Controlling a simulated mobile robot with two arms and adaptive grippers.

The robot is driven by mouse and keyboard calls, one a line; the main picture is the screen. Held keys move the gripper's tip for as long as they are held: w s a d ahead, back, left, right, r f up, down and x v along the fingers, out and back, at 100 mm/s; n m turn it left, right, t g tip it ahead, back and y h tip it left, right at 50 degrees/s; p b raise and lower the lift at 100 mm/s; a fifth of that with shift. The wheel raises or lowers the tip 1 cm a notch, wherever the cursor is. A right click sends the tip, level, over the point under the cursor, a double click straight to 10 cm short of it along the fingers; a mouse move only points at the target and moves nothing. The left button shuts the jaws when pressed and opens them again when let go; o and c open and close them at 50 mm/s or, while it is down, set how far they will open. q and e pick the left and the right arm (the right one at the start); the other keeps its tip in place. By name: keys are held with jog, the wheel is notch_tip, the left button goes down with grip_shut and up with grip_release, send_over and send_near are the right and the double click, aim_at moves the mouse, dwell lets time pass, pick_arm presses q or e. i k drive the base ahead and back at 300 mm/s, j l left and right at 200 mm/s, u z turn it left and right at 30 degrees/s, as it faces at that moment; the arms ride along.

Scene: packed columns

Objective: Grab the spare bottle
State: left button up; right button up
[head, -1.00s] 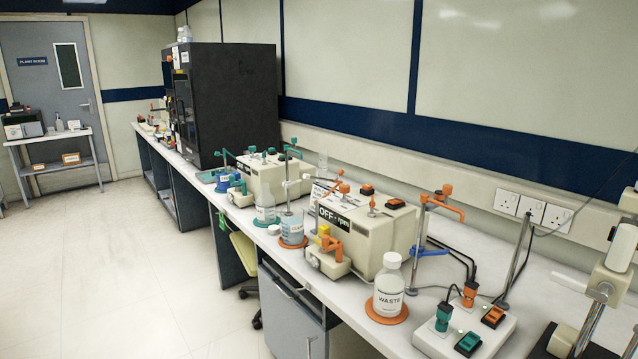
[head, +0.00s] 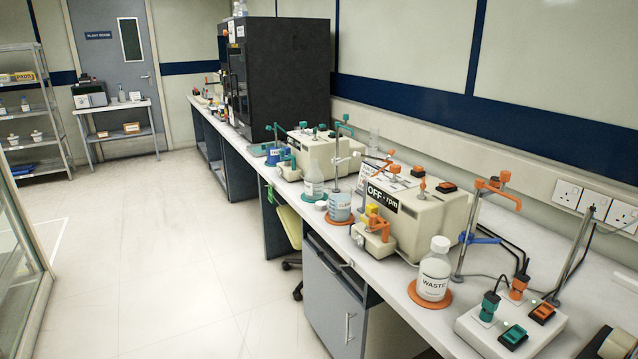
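No bottle in view carries a label that I can read as spare. A white-capped bottle labelled WASTE (head: 433,270) stands upright on an orange disc on the bench. A clear bottle (head: 313,181) and a beaker with bluish liquid (head: 339,208) stand farther back near the bench's front edge. Small bottles stand on top of the black cabinet (head: 285,75). A small bottle (head: 122,94) stands on the far table by the door. Neither of my grippers is in view.
The long white bench (head: 392,262) runs along the right wall with pump units, stands and a switch box (head: 510,328). A shelf rack (head: 38,110) and a glass-sided enclosure (head: 18,260) are at the left. The pale floor (head: 160,240) between is clear.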

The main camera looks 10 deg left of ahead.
aim_at(314, 177)
jog(key=i+j, duration=0.3)
jog(key=i+j+z, duration=0.15)
jog(key=j, duration=0.25)
jog(key=i+j, duration=0.35)
jog(key=i+j+z, duration=0.15)
jog(key=i+j, duration=0.35)
jog(key=j, duration=0.25)
jog(key=i+z, duration=0.05)
